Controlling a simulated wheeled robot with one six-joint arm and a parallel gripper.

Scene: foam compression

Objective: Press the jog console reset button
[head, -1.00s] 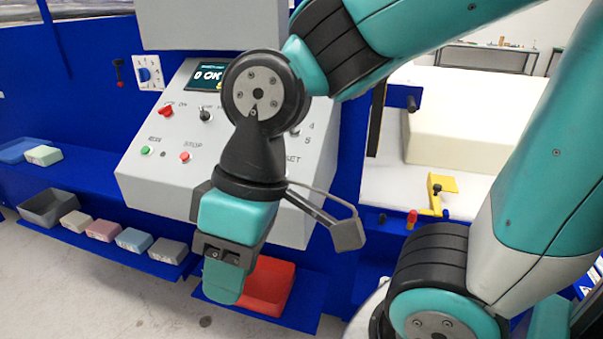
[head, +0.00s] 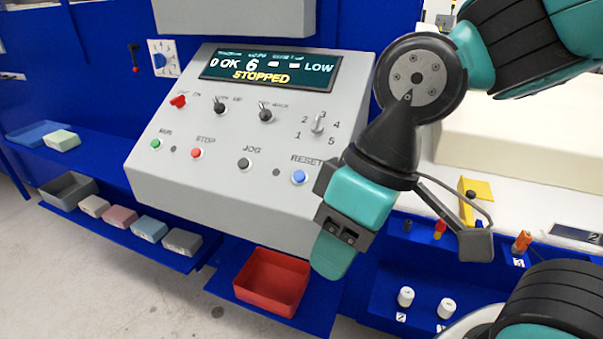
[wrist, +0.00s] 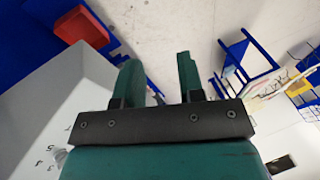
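The grey jog console (head: 215,140) has a sloped face with a lit display (head: 268,68) that reads STOPPED. The blue reset button (head: 299,177), labelled RESET, is at the lower right of the face. The black JOG button (head: 244,164) is left of it. My gripper (head: 332,258) points down, lower right of the reset button in the head view, and does not cover it. In the wrist view my gripper (wrist: 157,75) is open and empty, its two fingers apart. The console's grey side (wrist: 75,95) shows there at the left; the reset button does not.
A red bin (head: 272,283) stands on the blue ledge below the console, and shows in the wrist view (wrist: 80,27). Green RUN (head: 156,143) and red STOP (head: 196,154) buttons and several knobs share the face. Foam blocks (head: 120,217) line the left ledge.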

